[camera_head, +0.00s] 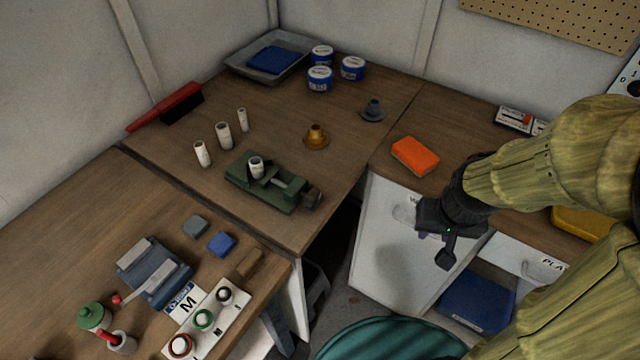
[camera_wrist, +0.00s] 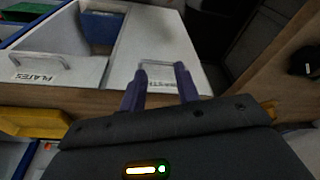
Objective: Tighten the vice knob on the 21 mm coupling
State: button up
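A green vice (camera_head: 262,193) stands on the wooden bench, with a white coupling (camera_head: 256,165) upright at its jaws. A dark knob (camera_head: 311,198) is at the vice's right end. I cannot read a size on the coupling or tell how tightly the jaws hold it. My gripper (camera_head: 428,232) is well to the right of the vice, in front of the white cabinet. In the wrist view its two purple fingers (camera_wrist: 159,88) are apart. A metal cabinet handle (camera_wrist: 160,66) shows between and beyond them; I cannot tell whether they touch it.
Several white cylinders, including one at the front (camera_head: 202,154), stand left of the vice. A brass funnel-like piece (camera_head: 316,137) stands behind it. An orange sponge (camera_head: 415,155) lies on the right bench. A blue clamp (camera_head: 154,272) and button panel (camera_head: 206,320) occupy the near-left bench.

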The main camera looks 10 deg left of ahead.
notch_tip(320, 180, up, 15)
jog(key=m+g+p, duration=0.3)
jog(key=m+p, duration=0.2)
jog(key=p, duration=0.8)
send_over(312, 195)
jog(key=shift+a, duration=0.15)
notch_tip(312, 195, down, 16)
jog(key=shift+f+p, duration=0.1)
jog(key=shift+p, duration=0.85)
jog(key=shift+w+f, duration=0.1)
jog(key=shift+f, duration=0.5)
